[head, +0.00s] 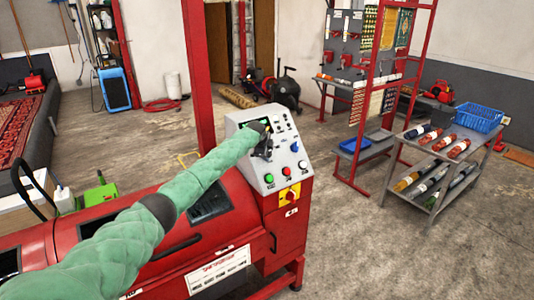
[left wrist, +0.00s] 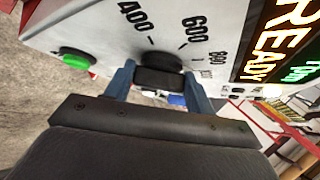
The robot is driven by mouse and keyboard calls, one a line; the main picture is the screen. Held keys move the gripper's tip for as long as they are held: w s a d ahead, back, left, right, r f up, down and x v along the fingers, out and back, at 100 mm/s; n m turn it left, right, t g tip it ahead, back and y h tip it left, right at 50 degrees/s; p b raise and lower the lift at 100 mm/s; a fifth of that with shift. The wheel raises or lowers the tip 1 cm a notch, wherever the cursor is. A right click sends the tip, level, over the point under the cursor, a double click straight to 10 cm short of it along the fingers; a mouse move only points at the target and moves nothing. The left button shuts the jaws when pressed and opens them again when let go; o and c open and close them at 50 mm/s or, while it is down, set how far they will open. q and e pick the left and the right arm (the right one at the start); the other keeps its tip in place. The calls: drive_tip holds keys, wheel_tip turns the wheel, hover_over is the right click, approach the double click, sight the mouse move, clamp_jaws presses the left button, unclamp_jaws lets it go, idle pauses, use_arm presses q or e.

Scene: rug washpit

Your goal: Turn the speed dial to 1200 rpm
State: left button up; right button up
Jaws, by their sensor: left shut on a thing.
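The speed dial (left wrist: 160,78) is a black knob on the light grey control panel (left wrist: 80,20). In the left wrist view the marks 400, 600 and part of 800 show around it; the dial's pointer cannot be made out. My left gripper (left wrist: 160,84) is shut on the dial, with one blue-grey finger on each side. In the head view my green-sleeved left arm reaches to the panel (head: 258,180), and the left gripper (head: 263,145) covers the dial there. A lit display (left wrist: 285,45) beside the dial reads READY. My right gripper is not in view.
Below the dial are a green button (head: 268,178), a red button (head: 285,171) and a white button (head: 303,165). A blue knob (head: 294,147) sits close to the gripper's right. A yellow-and-red switch (head: 290,195) is lower. Floor to the right is clear up to a cart (head: 432,160).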

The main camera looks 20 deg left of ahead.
use_arm(q)
drive_tip(key=m+g+b, duration=0.2)
drive_tip(key=m, duration=0.1)
drive_tip(key=m+g+b, duration=0.1)
drive_tip(key=g+b, duration=0.1)
drive_tip(key=shift+w+d+m+y, duration=0.2)
drive_tip(key=shift+w+m+y, duration=0.1)
drive_tip(key=shift+w+m+g+y+b, duration=0.1)
drive_tip(key=shift+m+g+y+b, duration=0.3)
drive_tip(key=shift+m+g+b, duration=0.65)
drive_tip(key=shift+r+b, duration=0.1)
drive_tip(key=shift+b, duration=0.2)
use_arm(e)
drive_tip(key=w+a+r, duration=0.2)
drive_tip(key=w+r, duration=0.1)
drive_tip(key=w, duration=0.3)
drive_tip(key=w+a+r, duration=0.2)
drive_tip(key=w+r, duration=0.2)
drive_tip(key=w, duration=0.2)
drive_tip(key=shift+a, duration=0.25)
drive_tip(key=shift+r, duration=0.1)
use_arm(q)
drive_tip(key=o, duration=1)
drive_tip(key=shift+r, duration=0.1)
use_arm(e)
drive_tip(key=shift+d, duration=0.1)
